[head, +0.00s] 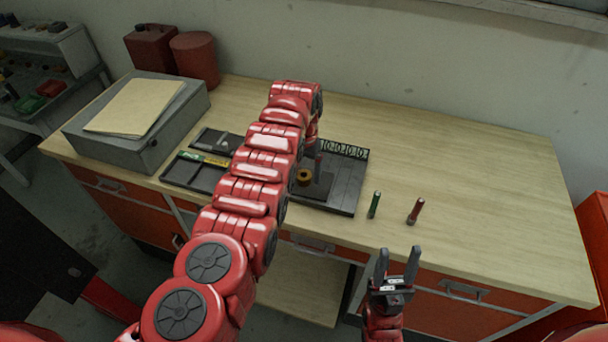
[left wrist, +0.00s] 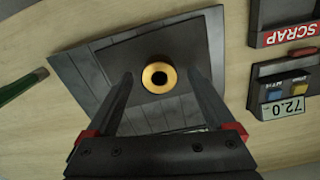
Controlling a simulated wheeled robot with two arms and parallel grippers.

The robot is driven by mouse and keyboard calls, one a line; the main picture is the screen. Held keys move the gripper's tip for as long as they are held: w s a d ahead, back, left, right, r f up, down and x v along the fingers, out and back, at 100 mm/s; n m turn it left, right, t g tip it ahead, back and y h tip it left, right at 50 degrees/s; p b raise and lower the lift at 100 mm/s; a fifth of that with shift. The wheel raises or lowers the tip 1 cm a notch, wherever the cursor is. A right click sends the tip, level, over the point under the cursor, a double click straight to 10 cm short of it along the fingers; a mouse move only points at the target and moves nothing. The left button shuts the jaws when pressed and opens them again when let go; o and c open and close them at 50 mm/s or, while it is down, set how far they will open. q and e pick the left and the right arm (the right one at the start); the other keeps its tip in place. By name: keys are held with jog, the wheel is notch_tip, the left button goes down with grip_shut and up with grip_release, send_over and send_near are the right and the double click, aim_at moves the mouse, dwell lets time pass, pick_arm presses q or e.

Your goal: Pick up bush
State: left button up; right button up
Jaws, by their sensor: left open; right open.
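In the head view the bush (head: 304,178) shows just right of my left arm, on the same tray (head: 345,190). My left gripper (left wrist: 160,73) is open, with one finger to each side of the bush in the left wrist view; I cannot tell its height above it. In the head view my arm mostly hides that gripper. My right gripper (head: 398,252) is open and empty in front of the bench's front edge.
A bin marked SCRAP (left wrist: 285,37) and a device reading 72.0 (left wrist: 283,108) are nearby. A grey box (head: 150,150) stands at left. The bench's right side (head: 480,190) is clear.

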pick_arm(q)
grip_shut()
dwell(0.5)
